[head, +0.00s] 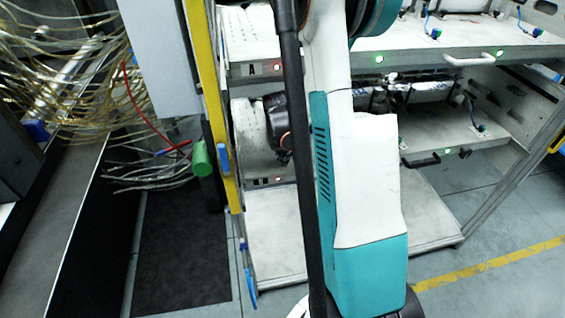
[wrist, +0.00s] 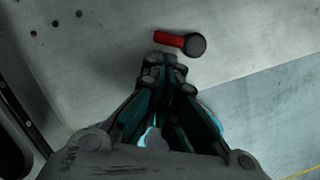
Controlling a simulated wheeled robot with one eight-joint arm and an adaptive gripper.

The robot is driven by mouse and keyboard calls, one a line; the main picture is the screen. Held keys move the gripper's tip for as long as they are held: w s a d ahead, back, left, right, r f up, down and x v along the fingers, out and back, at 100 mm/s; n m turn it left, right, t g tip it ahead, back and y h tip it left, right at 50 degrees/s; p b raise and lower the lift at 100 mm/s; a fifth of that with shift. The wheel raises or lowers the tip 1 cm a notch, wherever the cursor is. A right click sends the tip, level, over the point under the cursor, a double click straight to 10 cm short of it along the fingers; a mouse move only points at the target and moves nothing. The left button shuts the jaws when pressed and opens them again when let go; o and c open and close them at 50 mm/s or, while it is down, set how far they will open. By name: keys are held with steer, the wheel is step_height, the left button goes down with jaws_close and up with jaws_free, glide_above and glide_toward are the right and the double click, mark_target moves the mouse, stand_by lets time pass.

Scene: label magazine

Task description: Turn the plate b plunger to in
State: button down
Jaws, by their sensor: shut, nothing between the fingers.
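In the wrist view a plunger (wrist: 182,41) with a red bar and a dark round knob stands on a pale plate (wrist: 105,50). The red bar points left from the knob. My gripper (wrist: 165,62) is shut and empty, its fingertips just below the red bar and knob. I cannot tell whether they touch it. In the head view the lower left plate (head: 245,160) has a small dark label, too small to read surely, and a red light. My dark wrist (head: 279,128) is over this plate. The plunger is hidden there.
An upper plate (head: 250,45) marked A sits above the lower one. A yellow post (head: 205,80) with blue clips and a green cylinder (head: 202,158) stand to the left. Loose cables (head: 60,60) hang at far left. Shelves with black and white handles lie to the right.

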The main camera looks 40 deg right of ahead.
steer(key=shift+d, duration=0.1)
stand_by(0.3)
steer(key=m, duration=0.1)
steer(key=w+m, duration=0.1)
steer(key=shift+w+d+m+g, duration=0.15)
steer(key=shift+m+g, duration=0.15)
steer(key=shift+m, duration=0.1)
steer(key=shift+w+d, duration=0.1)
steer(key=shift+w, duration=0.15)
steer(key=shift+s, duration=0.15)
stand_by(1.0)
